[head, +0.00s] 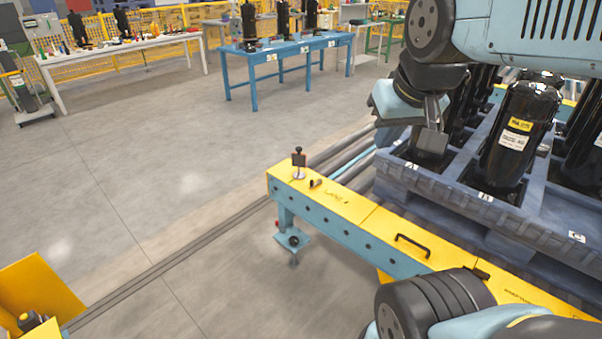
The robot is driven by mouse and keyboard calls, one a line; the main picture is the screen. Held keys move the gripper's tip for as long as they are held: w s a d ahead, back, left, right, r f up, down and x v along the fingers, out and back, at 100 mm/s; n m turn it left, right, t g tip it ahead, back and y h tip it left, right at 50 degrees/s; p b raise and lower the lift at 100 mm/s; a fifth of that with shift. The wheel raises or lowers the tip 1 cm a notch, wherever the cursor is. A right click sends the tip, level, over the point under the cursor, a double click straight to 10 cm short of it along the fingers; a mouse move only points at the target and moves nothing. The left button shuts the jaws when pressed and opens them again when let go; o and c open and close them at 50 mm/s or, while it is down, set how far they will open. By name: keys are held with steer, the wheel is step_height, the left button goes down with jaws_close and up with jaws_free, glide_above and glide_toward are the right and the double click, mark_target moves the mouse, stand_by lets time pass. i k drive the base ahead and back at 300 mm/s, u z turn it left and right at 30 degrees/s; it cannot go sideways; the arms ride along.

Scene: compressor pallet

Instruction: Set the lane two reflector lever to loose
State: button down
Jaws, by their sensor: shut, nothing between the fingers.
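The reflector (299,160) is a small dark plate on a short post. It stands upright near the left end of the yellow conveyor rail (375,218). A small dark lever (316,183) sits on the rail top just right of the reflector's round base; its exact setting is too small to read. Lane lettering (337,198) is on the rail to the right of the lever, and its number is hard to read. My gripper (431,142) is shut and empty. It hangs up and to the right of the reflector, in front of the pallet, well apart from the lever.
A blue-grey pallet (480,208) with several black compressors (512,135) stands at the right. A black handle (412,243) rises from the rail. Blue (290,47) and white (120,47) workbenches stand at the back.

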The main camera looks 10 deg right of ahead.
mark_target(319, 182)
steer(key=z, duration=0.05)
steer(key=i, duration=1)
steer(key=u, duration=0.05)
